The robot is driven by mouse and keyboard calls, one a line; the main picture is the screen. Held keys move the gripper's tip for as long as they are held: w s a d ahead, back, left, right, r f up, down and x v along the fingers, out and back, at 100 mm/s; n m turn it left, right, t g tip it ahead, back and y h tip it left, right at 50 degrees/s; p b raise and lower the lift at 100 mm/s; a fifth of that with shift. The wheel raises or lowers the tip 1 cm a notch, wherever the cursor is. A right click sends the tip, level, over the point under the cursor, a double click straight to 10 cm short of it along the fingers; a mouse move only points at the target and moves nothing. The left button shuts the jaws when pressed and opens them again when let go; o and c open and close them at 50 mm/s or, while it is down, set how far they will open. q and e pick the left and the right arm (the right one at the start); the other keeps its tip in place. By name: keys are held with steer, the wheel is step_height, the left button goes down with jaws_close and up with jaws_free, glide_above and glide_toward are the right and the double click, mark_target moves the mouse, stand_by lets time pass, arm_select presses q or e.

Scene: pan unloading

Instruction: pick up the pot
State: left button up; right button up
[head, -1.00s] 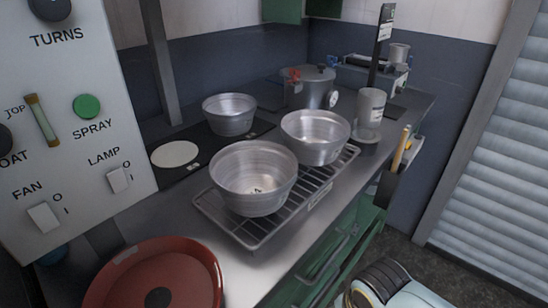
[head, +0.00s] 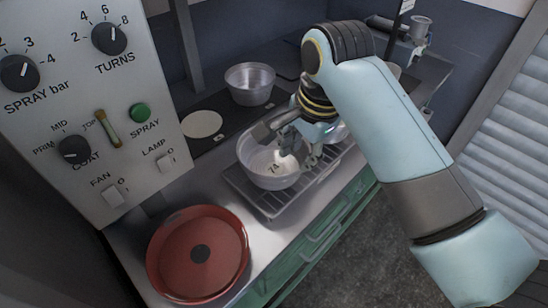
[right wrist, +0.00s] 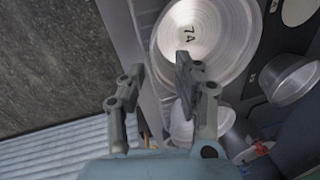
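The front silver pot (head: 256,172), marked 74 inside, stands upright on a wire rack (head: 242,190) on the counter. A second silver pot (head: 341,131) behind it is mostly hidden by my right arm. A third silver pot (head: 250,88) stands at the back left. My right gripper (head: 298,150) is over the right part of the front pot. In the right wrist view that gripper (right wrist: 160,72) is open and empty; one finger overlaps the front pot (right wrist: 228,45) and the other lies outside its rim. Contact cannot be told. My left gripper is not in view.
A red round pan (head: 165,262) lies at the counter's front left. A control panel (head: 60,130) with knobs and switches stands on the left. A pale disc (head: 203,124) lies on the dark strip behind the rack. Green drawers (head: 300,255) are below the counter.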

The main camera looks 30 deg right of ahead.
mark_target(295, 173)
steer(key=shift+x, duration=0.9)
steer(key=x, duration=0.1)
steer(key=p+x, duration=0.1)
steer(key=x, duration=0.2)
steer(key=shift+s+d+f, duration=0.2)
steer(key=shift+s+f, duration=0.1)
steer(key=shift+w+f, duration=0.15)
steer(key=shift+f, duration=0.3)
jaws_close()
